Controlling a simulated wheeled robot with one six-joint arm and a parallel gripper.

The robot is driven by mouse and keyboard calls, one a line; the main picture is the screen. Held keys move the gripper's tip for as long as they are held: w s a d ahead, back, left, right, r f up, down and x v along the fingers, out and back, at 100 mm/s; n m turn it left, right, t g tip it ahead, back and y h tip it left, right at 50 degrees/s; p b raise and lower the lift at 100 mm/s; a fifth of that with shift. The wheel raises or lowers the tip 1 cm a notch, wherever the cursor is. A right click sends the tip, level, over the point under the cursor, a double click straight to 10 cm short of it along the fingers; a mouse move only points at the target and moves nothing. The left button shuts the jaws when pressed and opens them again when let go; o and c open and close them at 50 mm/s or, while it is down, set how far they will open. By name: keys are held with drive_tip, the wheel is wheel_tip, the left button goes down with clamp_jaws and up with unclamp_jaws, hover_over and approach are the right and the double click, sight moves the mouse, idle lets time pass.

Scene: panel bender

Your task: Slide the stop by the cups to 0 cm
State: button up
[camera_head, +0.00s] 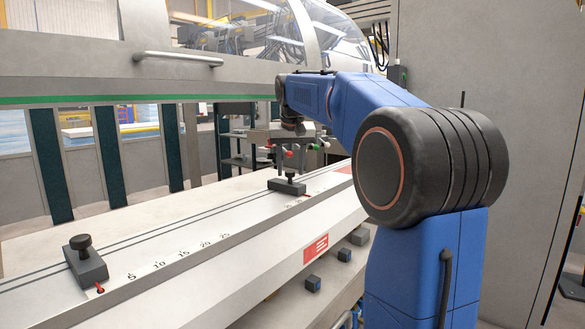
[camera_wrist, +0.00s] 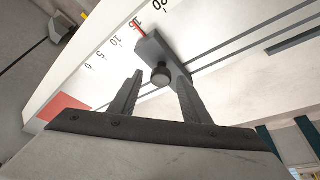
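Two dark stops with round black knobs sit on the pale bench's slotted rail. The far stop (camera_head: 287,186) is beneath my gripper (camera_head: 287,174); it also shows in the wrist view (camera_wrist: 154,50), its red pointer close to the 15 mark of a 0-to-20 scale (camera_wrist: 117,42). My gripper (camera_wrist: 159,76) is open there, fingers apart, the knob appearing between the fingertips; contact is not visible. The near stop (camera_head: 86,265) stands at the front left, its red pointer left of the 5 mark.
The bench (camera_head: 230,262) runs from front left to back right, its top clear between the stops. A machine with a green-edged beam (camera_head: 120,98) stands behind it. Small dark blocks (camera_head: 313,283) sit on a lower shelf. A grey cabinet wall (camera_head: 500,60) stands at right.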

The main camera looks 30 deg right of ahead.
clamp_jaws()
drive_tip(key=w+d, duration=0.1)
drive_tip(key=d, duration=0.3)
drive_tip(key=w+d, duration=0.2)
drive_tip(key=d, duration=0.3)
drive_tip(key=w+d, duration=0.2)
drive_tip(key=d, duration=0.3)
drive_tip(key=shift+d, duration=0.2)
drive_tip(key=shift+c, duration=0.8)
unclamp_jaws()
drive_tip(key=shift+d, duration=0.1)
drive_tip(key=shift+o, duration=1.4)
drive_tip(key=shift+d, duration=0.15)
drive_tip(key=shift+w, duration=0.1)
